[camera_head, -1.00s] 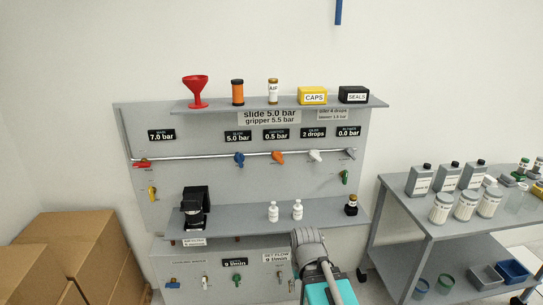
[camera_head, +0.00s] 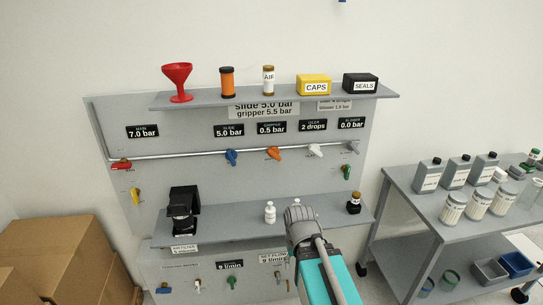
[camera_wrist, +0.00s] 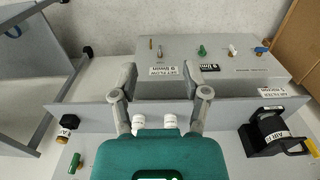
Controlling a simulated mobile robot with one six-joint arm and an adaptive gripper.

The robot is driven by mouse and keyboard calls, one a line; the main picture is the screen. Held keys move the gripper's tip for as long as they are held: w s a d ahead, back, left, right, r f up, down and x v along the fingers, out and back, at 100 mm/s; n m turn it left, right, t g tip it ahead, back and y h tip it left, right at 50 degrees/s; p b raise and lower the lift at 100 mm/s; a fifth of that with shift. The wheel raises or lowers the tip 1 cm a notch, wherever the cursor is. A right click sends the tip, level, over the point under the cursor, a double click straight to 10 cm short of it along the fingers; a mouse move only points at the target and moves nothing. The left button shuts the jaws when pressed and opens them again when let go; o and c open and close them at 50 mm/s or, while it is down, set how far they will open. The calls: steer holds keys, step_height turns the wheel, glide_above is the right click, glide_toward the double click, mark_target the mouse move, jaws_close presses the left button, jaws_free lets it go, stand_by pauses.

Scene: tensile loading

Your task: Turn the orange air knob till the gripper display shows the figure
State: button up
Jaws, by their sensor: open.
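The orange air knob (camera_head: 273,153) sits on the pipe of the grey panel in the head view, between a blue knob (camera_head: 231,157) and a white knob (camera_head: 315,150). The gripper display (camera_head: 271,127) above it reads 0.5 bar. A partly hidden sign (camera_head: 262,108) reads slide 5.0 bar, gripper 5.5 bar. My gripper (camera_wrist: 163,93) is open in the wrist view, its two fingers spread apart with nothing held. In the head view it is below and right of the orange knob, in front of the lower shelf, and apart from the knob.
White bottles (camera_wrist: 154,120) stand on the lower shelf near my gripper. A black device (camera_head: 183,205) sits at that shelf's left. The upper shelf (camera_head: 215,100) holds a funnel, bottles and boxes. A side table (camera_head: 422,212) stands right, cardboard boxes (camera_head: 50,250) left.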

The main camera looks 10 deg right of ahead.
stand_by(0.4)
steer(key=m+t+b, duration=0.8)
steer(key=m+t, duration=1)
steer(key=m, duration=1)
glide_toward(275, 156)
steer(key=shift+s+a, duration=0.15)
steer(key=shift+s, duration=1.95)
steer(key=w, duration=1.3)
steer(key=shift+w, duration=0.4)
